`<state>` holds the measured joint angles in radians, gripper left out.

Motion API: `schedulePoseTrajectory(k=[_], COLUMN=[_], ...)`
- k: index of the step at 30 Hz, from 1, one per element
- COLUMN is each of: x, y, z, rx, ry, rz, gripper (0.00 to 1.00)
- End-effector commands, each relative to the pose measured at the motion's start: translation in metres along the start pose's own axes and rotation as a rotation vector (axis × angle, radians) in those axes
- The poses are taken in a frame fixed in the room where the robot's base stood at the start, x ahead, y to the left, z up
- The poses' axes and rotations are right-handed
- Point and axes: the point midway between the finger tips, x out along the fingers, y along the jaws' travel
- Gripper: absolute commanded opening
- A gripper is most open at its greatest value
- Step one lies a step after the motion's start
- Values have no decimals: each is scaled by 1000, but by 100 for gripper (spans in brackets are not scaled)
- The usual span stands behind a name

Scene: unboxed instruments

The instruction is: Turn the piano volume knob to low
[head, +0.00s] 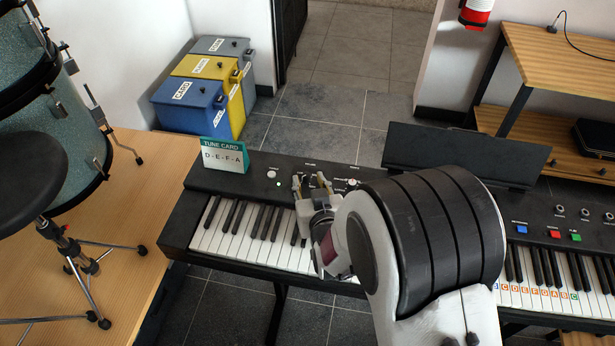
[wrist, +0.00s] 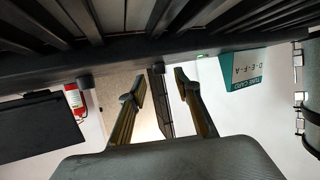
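The black piano (head: 180,210) stands in the middle of the head view, with white labels along its control panel. My gripper (head: 312,182) is over that panel, its two fingers apart. The knob under the middle label is not clear there; my fingers cover that spot. In the wrist view the piano's dark body (wrist: 60,65) lies across the top. A small dark knob (wrist: 158,68) shows in the gap between my open fingertips (wrist: 160,85). I cannot tell whether they touch it. Its pointer and setting are not visible.
A pale knob (head: 272,174) is left of my gripper and another knob (head: 352,182) is right of it. A green-topped tune card (head: 225,157) stands at the panel's left end. A second keyboard (head: 560,225) is at the right, beyond my arm.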

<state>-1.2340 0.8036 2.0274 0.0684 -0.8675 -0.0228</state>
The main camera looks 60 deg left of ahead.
Motion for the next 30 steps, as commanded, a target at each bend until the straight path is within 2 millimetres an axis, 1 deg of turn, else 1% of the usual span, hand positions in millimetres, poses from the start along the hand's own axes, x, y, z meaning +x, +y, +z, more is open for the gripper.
schedulePoseTrajectory(k=[3,9,15,23,24,27,30], x=[11,23,27,27,27,27,27], y=[0,0,0,0,0,0,0], z=[0,0,0,0,0,0,0], rx=[0,0,0,0,0,0,0], ry=[0,0,0,0,0,0,0], rz=[0,0,0,0,0,0,0], gripper=[32,32,32,32,22,0,0])
